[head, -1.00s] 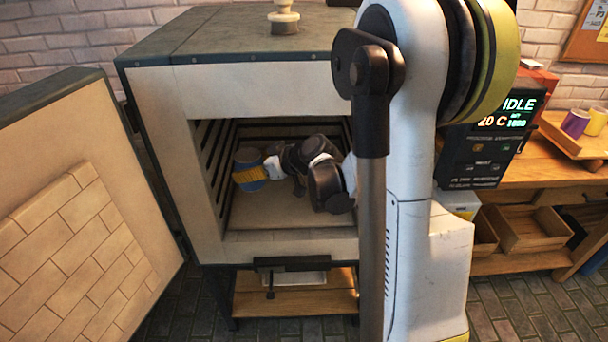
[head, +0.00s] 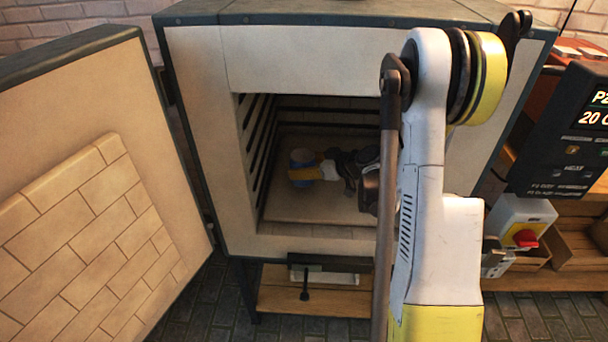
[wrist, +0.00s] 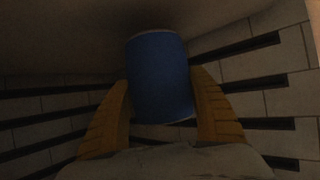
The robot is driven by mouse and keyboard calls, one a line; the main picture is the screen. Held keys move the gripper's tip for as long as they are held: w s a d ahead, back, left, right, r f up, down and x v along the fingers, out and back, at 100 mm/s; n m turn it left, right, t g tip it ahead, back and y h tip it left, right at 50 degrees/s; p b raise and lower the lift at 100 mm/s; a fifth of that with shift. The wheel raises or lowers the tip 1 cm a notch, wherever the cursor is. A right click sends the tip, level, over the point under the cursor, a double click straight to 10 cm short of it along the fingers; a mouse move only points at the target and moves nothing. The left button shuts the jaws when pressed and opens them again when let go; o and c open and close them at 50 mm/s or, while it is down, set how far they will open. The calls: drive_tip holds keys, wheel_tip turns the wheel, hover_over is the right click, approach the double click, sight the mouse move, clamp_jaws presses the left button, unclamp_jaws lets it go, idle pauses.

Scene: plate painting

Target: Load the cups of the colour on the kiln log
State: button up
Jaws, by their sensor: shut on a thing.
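A blue cup (wrist: 160,78) is held between the two yellow fingers of my gripper (wrist: 162,110) in the wrist view. In the head view the blue cup (head: 302,158) is inside the kiln chamber, toward the left, with my gripper (head: 312,172) shut on it. The kiln (head: 300,60) is open at the front. The cup is over the pale chamber floor (head: 310,207); I cannot tell whether it touches it. The kiln log is not in view.
The open kiln door (head: 95,170) stands on the left. Dark slotted ribs line the chamber walls. The control box (head: 560,140) and a red switch (head: 525,238) are on the right, beside my arm. The front part of the chamber floor is clear.

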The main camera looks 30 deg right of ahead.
wheel_tip(320, 180, down, 2)
drive_tip(key=shift+w+f+b, duration=0.1)
drive_tip(key=shift+b, duration=0.2)
drive_tip(key=shift+r, duration=0.2)
drive_tip(key=shift+f, duration=0.1)
drive_tip(key=o, duration=1.4)
drive_tip(key=shift+f, duration=0.1)
